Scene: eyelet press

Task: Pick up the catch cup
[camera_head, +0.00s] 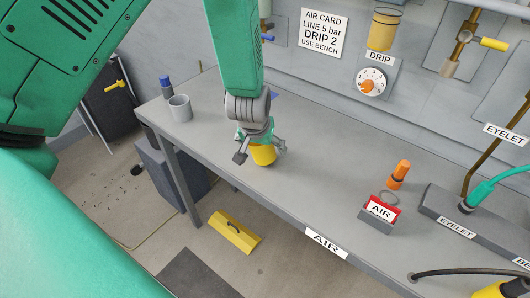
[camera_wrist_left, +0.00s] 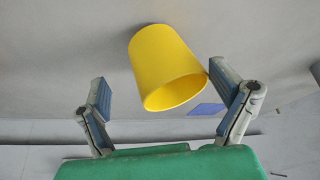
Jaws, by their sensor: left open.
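A plain yellow cup (camera_head: 263,156), the likely catch cup, stands on the grey bench below my left gripper (camera_head: 261,150). The gripper points down over it, with a finger on either side, and partly hides it. In the left wrist view the yellow cup (camera_wrist_left: 165,65) lies between the two blue-padded fingers of my open left gripper (camera_wrist_left: 161,90). The cup is nearer the right finger, and whether they touch is unclear. A clear gap shows on the left. The right gripper is not in view.
A grey mug (camera_head: 180,108) and a blue-topped item (camera_head: 166,86) stand at the bench's left end. A red-and-grey AIR block (camera_head: 380,212) and an orange item (camera_head: 399,174) stand to the right. Bench between cup and AIR block is clear.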

